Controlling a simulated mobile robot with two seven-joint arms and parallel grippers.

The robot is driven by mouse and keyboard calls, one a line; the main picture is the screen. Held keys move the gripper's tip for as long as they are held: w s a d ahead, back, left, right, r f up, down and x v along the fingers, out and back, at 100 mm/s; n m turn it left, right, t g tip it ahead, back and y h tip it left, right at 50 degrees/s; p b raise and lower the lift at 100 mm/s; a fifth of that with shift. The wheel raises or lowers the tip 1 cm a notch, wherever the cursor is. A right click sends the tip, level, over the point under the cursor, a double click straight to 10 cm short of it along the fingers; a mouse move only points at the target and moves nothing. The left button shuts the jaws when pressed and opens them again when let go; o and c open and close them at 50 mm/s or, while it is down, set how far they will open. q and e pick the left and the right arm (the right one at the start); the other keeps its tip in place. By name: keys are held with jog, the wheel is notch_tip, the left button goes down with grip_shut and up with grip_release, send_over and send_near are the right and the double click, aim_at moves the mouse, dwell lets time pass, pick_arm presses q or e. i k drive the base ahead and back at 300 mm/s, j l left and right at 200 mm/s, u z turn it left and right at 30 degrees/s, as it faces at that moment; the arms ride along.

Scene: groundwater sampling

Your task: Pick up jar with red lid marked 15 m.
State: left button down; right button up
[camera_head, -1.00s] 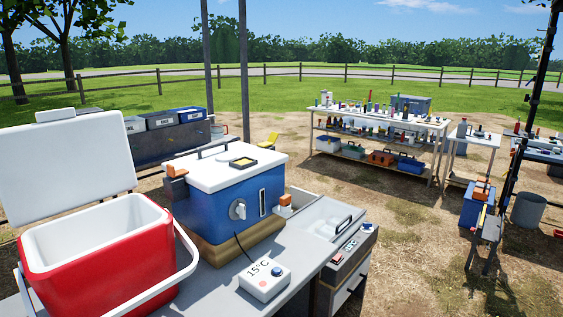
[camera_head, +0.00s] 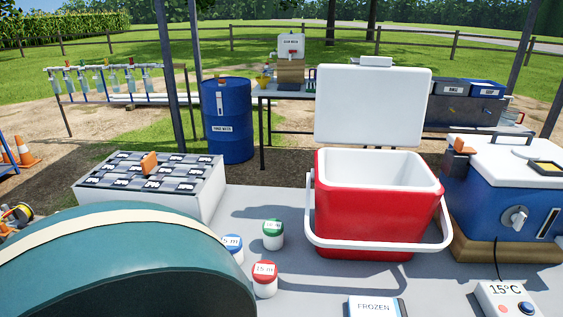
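The jar with the red lid (camera_head: 265,284) stands upright on the grey table, left of the red cooler; its label reads "15 m". A blue-lidded jar (camera_head: 232,248), with a label that also seems to read "15 m", stands behind it to the left, partly hidden by a large teal rounded object. A green-lidded jar (camera_head: 273,238) stands behind the red-lidded one; its label is too small to read surely. Neither of my grippers shows in the head view, so nothing is seen touching the jars.
The teal object (camera_head: 110,270) with a cream band fills the lower left. An open red cooler (camera_head: 365,220) stands right of the jars. A pale box (camera_head: 205,190) is behind left. A "FROZEN" block (camera_head: 375,307) lies in front. Bare grey table (camera_head: 320,285) surrounds the red-lidded jar.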

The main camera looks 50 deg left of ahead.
aim_at(264, 272)
jog(key=u, duration=1.85)
jog(key=i+l+z, duration=0.2)
jog(key=z, duration=0.15)
jog(key=i+l+z, duration=0.15)
jog(key=z, duration=0.2)
jog(key=i, duration=0.1)
